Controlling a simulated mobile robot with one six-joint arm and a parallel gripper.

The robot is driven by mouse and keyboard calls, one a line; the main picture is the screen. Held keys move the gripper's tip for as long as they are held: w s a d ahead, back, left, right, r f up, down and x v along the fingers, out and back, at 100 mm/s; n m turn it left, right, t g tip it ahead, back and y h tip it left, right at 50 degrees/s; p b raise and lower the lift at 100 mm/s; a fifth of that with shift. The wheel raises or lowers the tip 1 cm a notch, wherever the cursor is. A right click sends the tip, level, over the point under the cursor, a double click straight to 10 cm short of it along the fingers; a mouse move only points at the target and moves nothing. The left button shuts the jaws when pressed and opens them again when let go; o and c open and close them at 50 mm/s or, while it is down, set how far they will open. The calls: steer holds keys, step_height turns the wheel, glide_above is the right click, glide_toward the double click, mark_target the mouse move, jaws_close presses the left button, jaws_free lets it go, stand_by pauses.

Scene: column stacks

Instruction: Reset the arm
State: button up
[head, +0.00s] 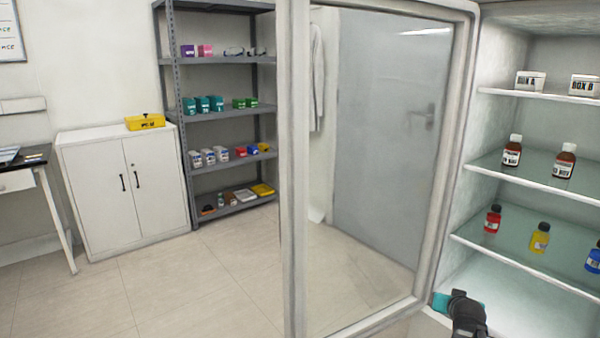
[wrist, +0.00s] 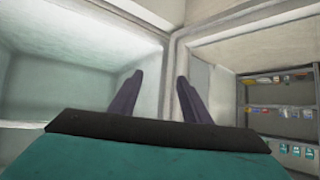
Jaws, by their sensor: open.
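My gripper shows in the wrist view (wrist: 158,88) as two dark fingers spread apart with nothing between them. It is open and empty, and its fingers point toward the open cabinet's frame edge. Part of my arm, dark with teal, shows at the bottom right of the head view, low in front of the open white cabinet. The fingers cannot be made out there.
The glass cabinet door (head: 380,160) stands open to the left of my arm. A grey rack (head: 222,121) and white cupboard (head: 126,190) stand farther back. Floor there is clear.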

steer(key=s+a+f+n+g+y+p, duration=0.1)
steer(key=s+a+f+g+p, duration=0.1)
steer(key=s+a+f+p, duration=0.45)
steer(key=s+a+f+n+g+y+p, duration=0.15)
steer(key=a+f, duration=0.25)
steer(key=a, duration=0.6)
steer(key=s+a+f+n+g+y+p, duration=0.1)
steer(key=s+a+f+g+y+p, duration=0.2)
steer(key=a+f, duration=0.4)
steer(key=s+a+f+g+p, duration=0.1)
steer(key=s+a+g+p, duration=0.1)
steer(key=s, duration=0.7)
steer(key=s+a+f+n+g+h+p, duration=0.1)
steer(key=s+a+g+p, duration=0.2)
steer(key=s, duration=0.7)
steer(key=s+a+f+g+p, duration=0.2)
steer(key=s+a+g, duration=0.1)
steer(key=s, duration=0.6)
steer(key=shift+s+a+g, duration=0.35)
steer(key=shift+s+g, duration=0.05)
steer(key=shift+g, duration=0.15)
